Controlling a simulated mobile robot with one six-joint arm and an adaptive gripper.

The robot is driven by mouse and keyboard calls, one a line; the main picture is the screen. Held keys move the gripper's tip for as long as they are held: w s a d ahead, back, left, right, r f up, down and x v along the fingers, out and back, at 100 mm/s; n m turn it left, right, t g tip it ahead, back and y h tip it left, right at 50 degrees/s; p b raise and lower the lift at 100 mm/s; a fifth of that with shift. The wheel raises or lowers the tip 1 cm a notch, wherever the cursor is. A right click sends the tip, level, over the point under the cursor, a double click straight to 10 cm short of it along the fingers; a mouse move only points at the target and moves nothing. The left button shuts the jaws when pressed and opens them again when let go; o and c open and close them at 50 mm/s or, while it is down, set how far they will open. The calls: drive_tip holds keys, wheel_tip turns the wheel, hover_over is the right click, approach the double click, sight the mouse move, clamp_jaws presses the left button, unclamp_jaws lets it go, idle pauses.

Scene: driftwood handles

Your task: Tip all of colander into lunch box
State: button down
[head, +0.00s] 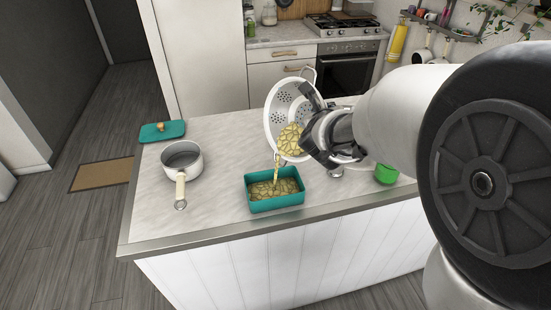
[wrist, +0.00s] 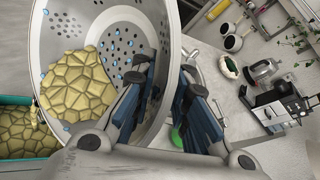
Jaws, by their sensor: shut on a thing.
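The white colander (head: 279,128) is tilted steeply to the left above the counter, its perforated inside facing the lunch box. My gripper (head: 322,137) is shut on the colander's right side; the wrist view shows the fingers (wrist: 163,108) at the wall of the colander (wrist: 178,40). Yellowish chunky food (wrist: 80,87) lies inside at the low side. A thin stream of it (head: 277,167) falls from the rim into the teal lunch box (head: 262,206). The lunch box below holds a layer of the same food (head: 285,187), also visible at the wrist view's left edge (wrist: 18,130).
A white saucepan (head: 182,160) with a light wooden handle stands left of the lunch box. A teal lid (head: 161,131) with a wooden knob lies behind it. A green item (head: 386,174) is at the right. The counter's front left is clear.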

drive_tip(key=shift+s+a+r, duration=0.15)
drive_tip(key=shift+a+r, duration=0.05)
drive_tip(key=shift+r, duration=0.05)
drive_tip(key=shift+s+a+r+t, duration=0.1)
drive_tip(key=shift+s+a+t, duration=0.05)
drive_tip(key=shift+a+t, duration=0.15)
drive_tip(key=shift+s+a+r+n+t+h+p, duration=0.25)
drive_tip(key=shift+s+a+n+t+h+p, duration=0.05)
drive_tip(key=shift+s+a, duration=0.2)
drive_tip(key=shift+s+a+r, duration=0.1)
drive_tip(key=shift+s+a, duration=0.05)
idle(0.4)
drive_tip(key=shift+s+a, duration=0.1)
drive_tip(key=shift+s+a+r, duration=0.1)
drive_tip(key=shift+s+a, duration=0.05)
drive_tip(key=shift+a, duration=0.1)
drive_tip(key=shift+s+t, duration=0.1)
drive_tip(key=shift+t, duration=0.2)
drive_tip(key=shift+n, duration=0.3)
drive_tip(key=shift+s+a+r+b, duration=0.15)
drive_tip(key=shift+a+b, duration=0.15)
drive_tip(key=shift+b, duration=0.2)
